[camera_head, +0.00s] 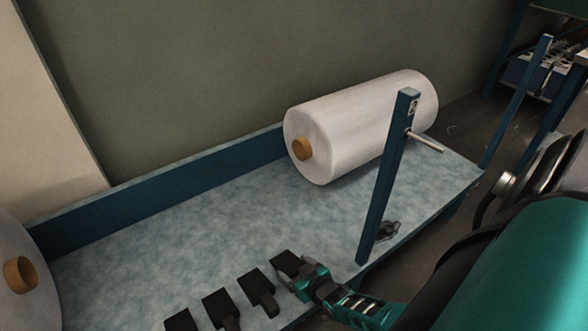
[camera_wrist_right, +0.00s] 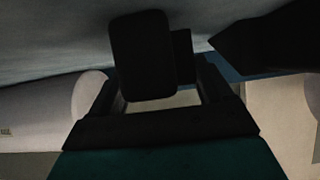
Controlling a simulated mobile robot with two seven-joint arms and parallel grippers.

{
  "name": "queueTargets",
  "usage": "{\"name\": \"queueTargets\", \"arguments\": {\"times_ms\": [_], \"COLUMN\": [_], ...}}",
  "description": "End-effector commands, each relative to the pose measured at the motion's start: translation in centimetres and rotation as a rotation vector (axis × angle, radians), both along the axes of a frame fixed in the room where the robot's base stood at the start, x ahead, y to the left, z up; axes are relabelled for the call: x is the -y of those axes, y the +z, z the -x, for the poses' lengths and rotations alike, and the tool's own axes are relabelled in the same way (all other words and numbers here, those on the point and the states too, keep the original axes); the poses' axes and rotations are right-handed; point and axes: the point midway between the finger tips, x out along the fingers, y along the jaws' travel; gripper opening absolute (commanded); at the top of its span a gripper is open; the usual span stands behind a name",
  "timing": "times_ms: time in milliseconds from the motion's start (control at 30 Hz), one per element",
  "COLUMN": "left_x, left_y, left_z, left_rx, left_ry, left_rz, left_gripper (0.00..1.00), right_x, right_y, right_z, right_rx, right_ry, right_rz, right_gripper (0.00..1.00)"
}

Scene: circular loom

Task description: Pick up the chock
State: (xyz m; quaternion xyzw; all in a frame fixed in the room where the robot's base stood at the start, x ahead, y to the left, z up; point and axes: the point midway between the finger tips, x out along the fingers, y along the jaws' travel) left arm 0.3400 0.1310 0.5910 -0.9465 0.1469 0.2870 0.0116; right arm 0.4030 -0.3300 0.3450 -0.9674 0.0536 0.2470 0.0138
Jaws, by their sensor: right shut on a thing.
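Several black chocks with handles lie in a row at the front edge of the blue-grey table (camera_head: 200,220). My right gripper (camera_head: 303,279) is at the right end of this row, shut on the rightmost chock (camera_head: 286,263). That chock's dark block also shows between the fingers in the right wrist view (camera_wrist_right: 142,58). I cannot tell whether it touches the table. The neighbouring chock (camera_head: 256,284) lies just left of it, and another chock (camera_head: 219,305) lies further left. My left gripper is not in view.
A large white roll (camera_head: 355,125) with a brown core lies at the back right of the table. A blue upright post (camera_head: 388,180) stands right of my right gripper. A second roll (camera_head: 22,240) shows at the left edge. The table's middle is clear.

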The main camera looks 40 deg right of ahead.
Motion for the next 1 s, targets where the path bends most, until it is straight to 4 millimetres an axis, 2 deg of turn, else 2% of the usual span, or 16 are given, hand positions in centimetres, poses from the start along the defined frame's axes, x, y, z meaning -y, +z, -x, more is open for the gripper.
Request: {"name": "queueTargets", "arguments": {"times_ms": [33, 300, 667, 867, 1000], "left_x": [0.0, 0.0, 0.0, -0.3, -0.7], "left_y": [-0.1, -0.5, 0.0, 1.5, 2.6], "left_z": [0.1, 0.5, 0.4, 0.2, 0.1], "left_rx": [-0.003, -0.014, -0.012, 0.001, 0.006], "left_ry": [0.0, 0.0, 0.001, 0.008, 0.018], "left_rz": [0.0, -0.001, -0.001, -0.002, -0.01], "left_gripper": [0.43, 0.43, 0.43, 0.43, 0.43], "right_x": [0.0, 0.0, 0.0, 0.0, 0.0], "right_y": [0.0, 0.0, 0.6, 2.6, 5.2], "right_z": [0.0, 0.0, -0.1, -0.1, -0.1], "right_rx": [0.0, 0.0, 0.004, 0.005, 0.006], "right_ry": [0.0, 0.0, 0.0, 0.001, 0.0], "right_rz": [0.001, 0.001, 0.0, 0.0, 0.001], "right_gripper": [0.6, 0.34, 0.34, 0.34, 0.34]}}
